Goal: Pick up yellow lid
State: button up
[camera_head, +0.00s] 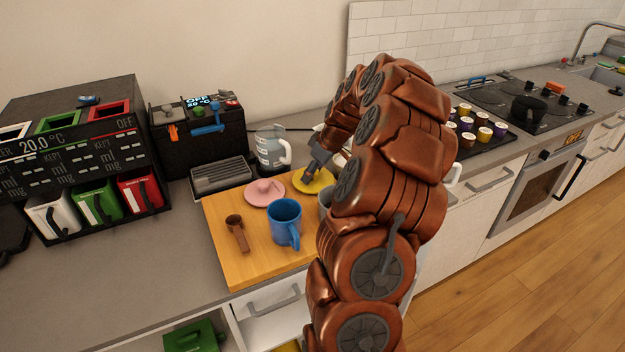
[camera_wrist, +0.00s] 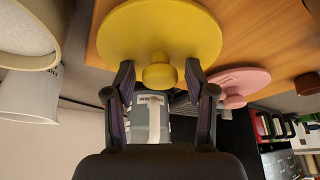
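The yellow lid (camera_head: 322,184) lies on the wooden board beside the pink lid. In the wrist view the yellow lid (camera_wrist: 158,28) fills the top middle, and its round knob points toward my gripper. My gripper (camera_wrist: 159,74) is open, with one fingertip on each side of the knob and a visible gap on both sides. In the head view my gripper (camera_head: 309,174) is low over the yellow lid, and my arm covers part of the area to the right.
The wooden board (camera_head: 221,238) also holds a pink lid (camera_head: 263,193), a blue mug (camera_head: 285,222) and a brown scoop (camera_head: 237,233). A clear jug (camera_head: 271,147) stands behind. A tray of several capsules (camera_head: 467,124) is to the right.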

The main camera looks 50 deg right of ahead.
grip_shut()
dwell(0.3)
